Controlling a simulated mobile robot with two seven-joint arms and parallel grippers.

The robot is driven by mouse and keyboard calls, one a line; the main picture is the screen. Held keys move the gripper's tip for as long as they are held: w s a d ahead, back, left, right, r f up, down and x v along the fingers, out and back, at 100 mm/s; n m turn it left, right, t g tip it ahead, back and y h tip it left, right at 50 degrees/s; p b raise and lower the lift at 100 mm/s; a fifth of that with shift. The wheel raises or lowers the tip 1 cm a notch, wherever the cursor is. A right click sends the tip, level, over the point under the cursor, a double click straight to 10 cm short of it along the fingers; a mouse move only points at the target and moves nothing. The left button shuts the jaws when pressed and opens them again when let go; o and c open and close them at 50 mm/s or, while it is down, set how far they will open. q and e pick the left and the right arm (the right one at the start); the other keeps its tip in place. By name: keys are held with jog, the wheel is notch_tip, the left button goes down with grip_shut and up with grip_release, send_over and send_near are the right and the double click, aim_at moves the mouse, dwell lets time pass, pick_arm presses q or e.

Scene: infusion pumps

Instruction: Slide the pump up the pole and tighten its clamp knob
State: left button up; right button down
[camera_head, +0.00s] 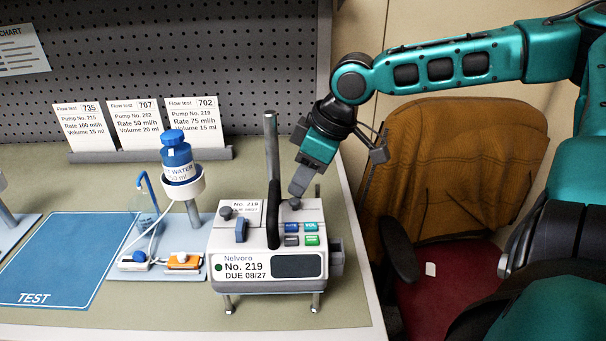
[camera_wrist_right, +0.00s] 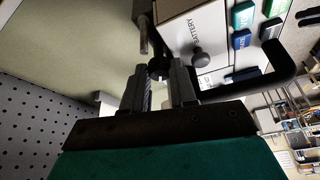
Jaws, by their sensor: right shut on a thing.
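The pump (camera_head: 262,268), a white box labelled No. 219 with blue and green buttons and a black handle (camera_head: 274,215), sits low and upright at the bench's front right. The grey pole (camera_head: 271,150) rises behind it; its lower part is hidden by the pump. My right gripper (camera_head: 297,188) reaches down at the pump's back right, beside the pole. In the right wrist view its fingers (camera_wrist_right: 158,88) are shut on a dark round knob (camera_wrist_right: 158,68), which looks like the clamp knob; the head view hides it. My left gripper is not in view.
Left of the pump stand a blue-capped water bottle (camera_head: 178,160), tubing and a small device base (camera_head: 160,265). A blue TEST mat (camera_head: 65,260) lies further left. Flow-test cards (camera_head: 135,125) stand at the back. A brown chair (camera_head: 450,160) is beyond the bench's right edge.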

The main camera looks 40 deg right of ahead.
jog(key=shift+a+m+h, duration=0.1)
jog(key=shift+m+h, duration=0.3)
jog(key=shift+m, duration=0.4)
jog(key=c, duration=0.9)
grip_release()
